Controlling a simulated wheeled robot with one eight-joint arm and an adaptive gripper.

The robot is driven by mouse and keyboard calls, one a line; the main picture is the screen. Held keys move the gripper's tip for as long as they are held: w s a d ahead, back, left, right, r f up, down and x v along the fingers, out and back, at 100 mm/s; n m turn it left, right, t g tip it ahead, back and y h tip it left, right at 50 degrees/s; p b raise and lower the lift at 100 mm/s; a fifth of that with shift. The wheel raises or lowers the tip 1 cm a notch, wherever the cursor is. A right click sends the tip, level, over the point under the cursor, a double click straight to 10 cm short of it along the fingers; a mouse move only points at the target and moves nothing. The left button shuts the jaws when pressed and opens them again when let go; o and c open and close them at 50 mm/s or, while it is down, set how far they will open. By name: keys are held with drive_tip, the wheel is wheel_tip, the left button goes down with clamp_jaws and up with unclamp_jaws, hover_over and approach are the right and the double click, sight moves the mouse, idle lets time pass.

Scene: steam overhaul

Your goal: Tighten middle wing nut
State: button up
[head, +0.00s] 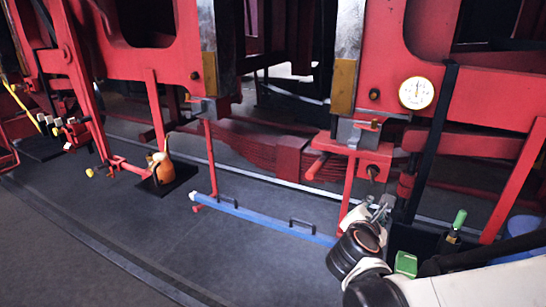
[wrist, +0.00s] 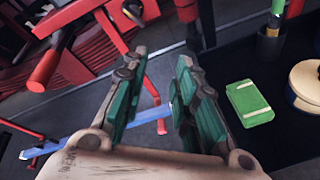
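My gripper (head: 378,212) is at the lower right in the head view, in front of the red locomotive frame and near the right end of the blue bar. In the wrist view, my gripper (wrist: 161,62) shows two green-padded fingers spread apart with nothing between them. I cannot clearly make out a middle wing nut. A small orange-topped fitting (head: 370,125) sits on a bracket above the gripper in the head view, apart from it; I cannot tell whether it is a wing nut.
A blue bar (head: 265,218) with black handles runs low along the floor. A green box (head: 405,263) and a green-handled tool (head: 458,222) are right of my gripper; the box also shows in the wrist view (wrist: 250,101). A dial gauge (head: 416,93) is on the frame. Front-left floor is clear.

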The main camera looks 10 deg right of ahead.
sight(371, 177)
drive_tip(key=w+d+n+t, duration=0.1)
drive_tip(key=w+d+n, duration=0.1)
drive_tip(key=w+n, duration=0.2)
drive_tip(key=w+d+n+t+h+b, duration=0.1)
drive_tip(key=w+d+n, duration=0.2)
drive_tip(key=w, duration=0.2)
drive_tip(key=w+d+n+t+b, duration=0.1)
drive_tip(key=w+d+n, duration=0.1)
drive_tip(key=w+n, duration=0.2)
drive_tip(key=shift+w+d+r+n+h, duration=0.1)
drive_tip(key=shift+w+n+h, duration=0.1)
drive_tip(key=shift+w, duration=0.25)
drive_tip(key=shift+w+d+r+n+h, duration=0.1)
drive_tip(key=shift+w+h, duration=0.1)
drive_tip(key=shift+w, duration=0.2)
drive_tip(key=shift+c, duration=0.3)
clamp_jaws()
